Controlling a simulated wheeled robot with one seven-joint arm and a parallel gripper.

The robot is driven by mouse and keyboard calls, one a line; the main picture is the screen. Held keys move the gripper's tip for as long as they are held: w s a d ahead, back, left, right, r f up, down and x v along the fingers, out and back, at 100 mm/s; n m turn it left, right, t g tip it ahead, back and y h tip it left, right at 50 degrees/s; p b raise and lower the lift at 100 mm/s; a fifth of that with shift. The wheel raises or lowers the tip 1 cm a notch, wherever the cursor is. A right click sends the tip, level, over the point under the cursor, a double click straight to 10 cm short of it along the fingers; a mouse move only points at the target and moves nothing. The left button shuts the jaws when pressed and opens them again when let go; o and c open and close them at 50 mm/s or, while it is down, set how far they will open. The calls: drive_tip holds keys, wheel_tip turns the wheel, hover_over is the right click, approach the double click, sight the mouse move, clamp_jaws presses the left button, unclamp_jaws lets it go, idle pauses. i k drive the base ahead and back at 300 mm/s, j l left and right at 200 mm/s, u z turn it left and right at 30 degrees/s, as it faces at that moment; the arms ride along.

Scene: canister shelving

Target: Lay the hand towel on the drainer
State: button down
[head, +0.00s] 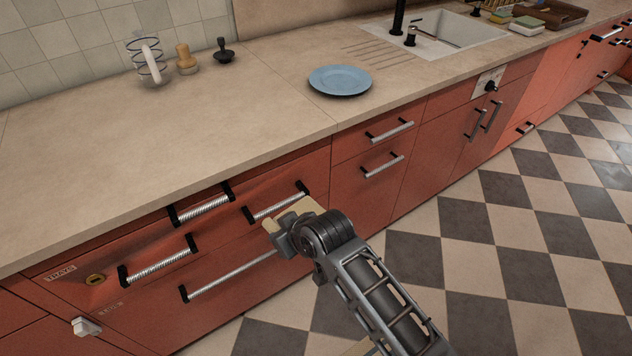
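I cannot make out a hand towel for certain. Small folded or block-like items, one yellow-green and white (527,25), lie on the counter right of the sink, too small to identify. The grooved drainer (372,50) is set in the counter left of the sink basin (455,28), and its grooves look bare. My gripper (278,228) is in front of the red drawer fronts, below the counter edge and well short of the drainer. Its fingers are largely hidden by its own body, and I see nothing held.
A blue plate (340,80) sits on the counter in front of the drainer. A wire coil holder (147,58), a wooden stamp-like item (186,60) and a black one (224,52) stand near the wall. Drawer handles (277,202) stick out beside my gripper. The checkered floor is clear.

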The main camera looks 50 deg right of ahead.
sight(378, 57)
drive_tip(key=i+l+z, duration=0.1)
drive_tip(key=z, duration=0.9)
drive_tip(key=i+l, duration=0.05)
drive_tip(key=l, duration=0.05)
